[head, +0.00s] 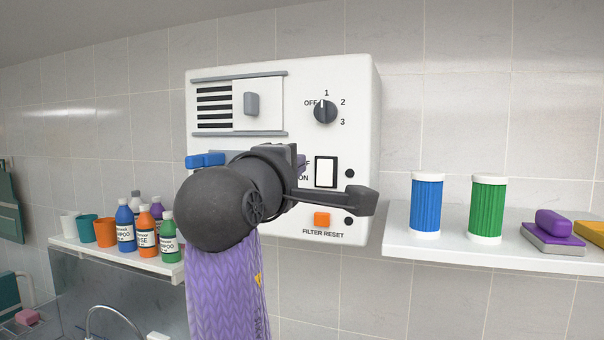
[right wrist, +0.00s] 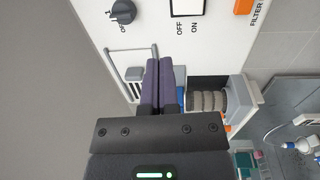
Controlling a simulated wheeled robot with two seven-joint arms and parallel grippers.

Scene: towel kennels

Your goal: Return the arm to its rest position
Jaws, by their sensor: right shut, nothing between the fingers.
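My right gripper (head: 300,165) is in front of the white control panel (head: 285,68) in the head view. My dark wrist hides most of it and only a bit of a purple finger shows. In the right wrist view the gripper (right wrist: 160,66) has its two purple fingers together, with nothing between them. They point toward the panel, between the sliding vent cover (right wrist: 134,74) and a ridged grey-beige roll (right wrist: 207,101). I cannot tell whether the fingertips touch the panel. My left gripper is not in view.
The panel carries a knob (head: 325,111), a white rocker switch (head: 326,171) and an orange button (head: 322,219). A right shelf (head: 400,238) holds blue (head: 426,205) and green (head: 487,208) canisters. A left shelf (head: 90,250) holds several bottles and cups.

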